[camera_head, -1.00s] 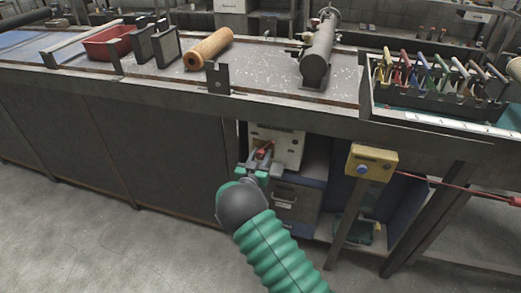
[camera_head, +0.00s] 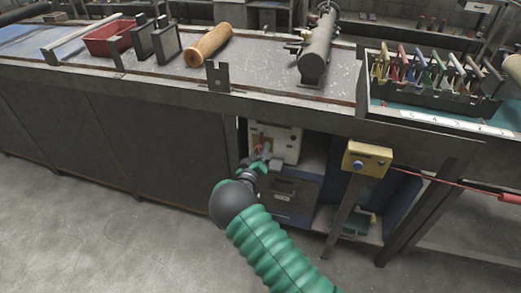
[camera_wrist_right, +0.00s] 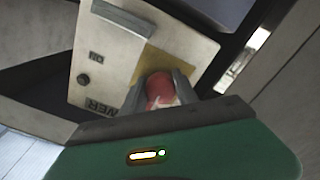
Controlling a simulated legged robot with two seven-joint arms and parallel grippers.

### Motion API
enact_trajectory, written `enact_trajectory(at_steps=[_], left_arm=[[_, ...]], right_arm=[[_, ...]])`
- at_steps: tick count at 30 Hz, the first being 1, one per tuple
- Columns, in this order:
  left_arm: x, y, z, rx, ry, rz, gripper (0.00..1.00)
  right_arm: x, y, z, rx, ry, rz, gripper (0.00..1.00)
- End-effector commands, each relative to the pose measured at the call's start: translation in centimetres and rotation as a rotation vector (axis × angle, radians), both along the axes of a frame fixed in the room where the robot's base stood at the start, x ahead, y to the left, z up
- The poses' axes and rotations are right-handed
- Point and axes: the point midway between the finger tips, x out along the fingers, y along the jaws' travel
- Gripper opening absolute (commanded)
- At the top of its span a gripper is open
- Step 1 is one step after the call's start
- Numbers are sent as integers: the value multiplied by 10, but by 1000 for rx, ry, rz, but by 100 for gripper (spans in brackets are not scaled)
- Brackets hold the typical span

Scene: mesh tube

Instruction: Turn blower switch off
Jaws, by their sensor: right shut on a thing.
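The blower switch box is a pale panel (camera_head: 286,146) under the bench in the head view. In the right wrist view the panel (camera_wrist_right: 120,50) fills the upper left, tilted, with "ON" and part of a word ending in "WER" upside down. The red switch handle (camera_wrist_right: 160,88) stands on a tan plate there and shows small in the head view (camera_head: 257,142). My right gripper (camera_head: 262,158) is at the box's left side. Its two grey fingers (camera_wrist_right: 161,95) are shut on the red handle, one on each side. My left gripper is out of view.
The box sits in an open bay, above a grey drawer (camera_head: 290,197). A yellow box with a blue button (camera_head: 366,160) stands on a post to the right. The bench edge (camera_head: 150,95) overhangs the bay. Floor to the left is clear.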

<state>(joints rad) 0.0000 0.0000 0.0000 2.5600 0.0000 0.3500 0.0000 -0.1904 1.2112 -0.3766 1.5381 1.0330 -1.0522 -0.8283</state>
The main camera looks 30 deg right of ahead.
Motion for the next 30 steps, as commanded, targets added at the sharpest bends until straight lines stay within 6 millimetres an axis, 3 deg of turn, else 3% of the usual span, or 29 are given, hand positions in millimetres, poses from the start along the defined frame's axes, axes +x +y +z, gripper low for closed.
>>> enact_trajectory(at_steps=[13,14,18,30], left_arm=[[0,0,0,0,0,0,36],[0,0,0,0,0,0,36],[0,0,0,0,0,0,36],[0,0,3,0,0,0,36]], right_arm=[[2,2,-1,-7,10,7,0],[2,3,-1,-7,10,7,37],[1,2,0,-6,9,4,55],[-4,7,1,-6,9,3,57]])
